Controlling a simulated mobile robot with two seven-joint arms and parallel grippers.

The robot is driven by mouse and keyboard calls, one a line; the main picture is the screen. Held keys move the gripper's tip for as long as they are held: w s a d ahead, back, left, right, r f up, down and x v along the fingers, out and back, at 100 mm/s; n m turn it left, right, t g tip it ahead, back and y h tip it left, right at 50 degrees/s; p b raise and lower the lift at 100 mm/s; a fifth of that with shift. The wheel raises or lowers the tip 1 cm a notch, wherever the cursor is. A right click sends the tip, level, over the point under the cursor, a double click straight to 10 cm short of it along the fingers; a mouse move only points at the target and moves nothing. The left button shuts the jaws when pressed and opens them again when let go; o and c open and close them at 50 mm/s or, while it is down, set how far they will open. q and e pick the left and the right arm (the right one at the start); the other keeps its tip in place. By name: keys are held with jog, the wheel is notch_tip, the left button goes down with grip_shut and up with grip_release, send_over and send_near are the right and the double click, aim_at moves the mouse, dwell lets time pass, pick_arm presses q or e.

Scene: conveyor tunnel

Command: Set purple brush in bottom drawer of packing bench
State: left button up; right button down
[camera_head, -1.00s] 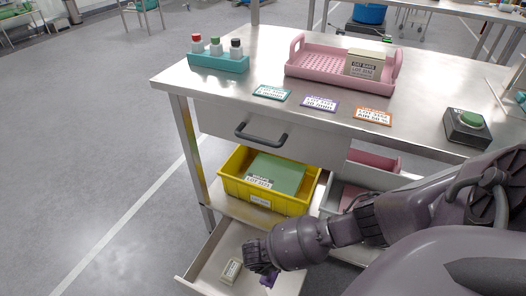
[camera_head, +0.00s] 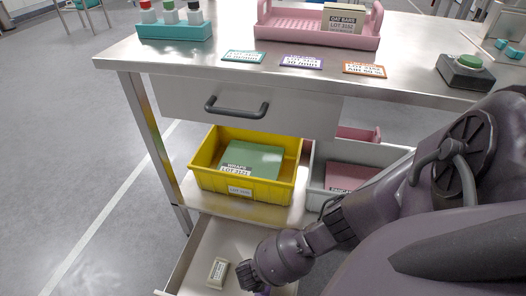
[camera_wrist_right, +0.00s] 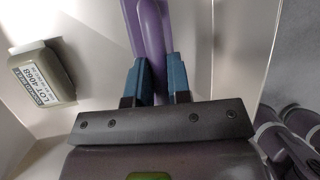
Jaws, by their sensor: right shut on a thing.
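The bottom drawer (camera_head: 226,240) of the packing bench is pulled open under the lower shelf. My right gripper (camera_wrist_right: 160,75) is shut on the purple brush (camera_wrist_right: 148,28), with blue fingertips on either side of its handle. The handle appears over the drawer's pale interior in the wrist view. In the head view, my right arm reaches into the drawer area, and only a sliver of the purple brush (camera_head: 262,293) shows at the bottom edge. The brush's far end is out of view, and I cannot tell if it touches the floor of the drawer. My left gripper is not in view.
A small labelled box (camera_head: 217,272) lies in the drawer, left of my gripper; it also shows in the wrist view (camera_wrist_right: 41,73). A yellow bin (camera_head: 240,190) and a grey bin (camera_head: 316,190) stand on the shelf above. The upper drawer (camera_head: 300,112) is shut.

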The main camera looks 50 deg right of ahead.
jog(key=shift+s+f, duration=0.3)
jog(key=shift+f, duration=0.65)
jog(key=shift+w+f+b, duration=0.15)
jog(key=shift+f+b, duration=0.1)
jog(key=shift+b, duration=0.15)
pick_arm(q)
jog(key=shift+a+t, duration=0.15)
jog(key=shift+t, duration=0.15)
pick_arm(e)
jog(key=shift+r, duration=0.1)
jog(key=shift+w, duration=0.1)
jog(key=c, duration=1.1)
grip_release()
jog(key=shift+o, duration=0.2)
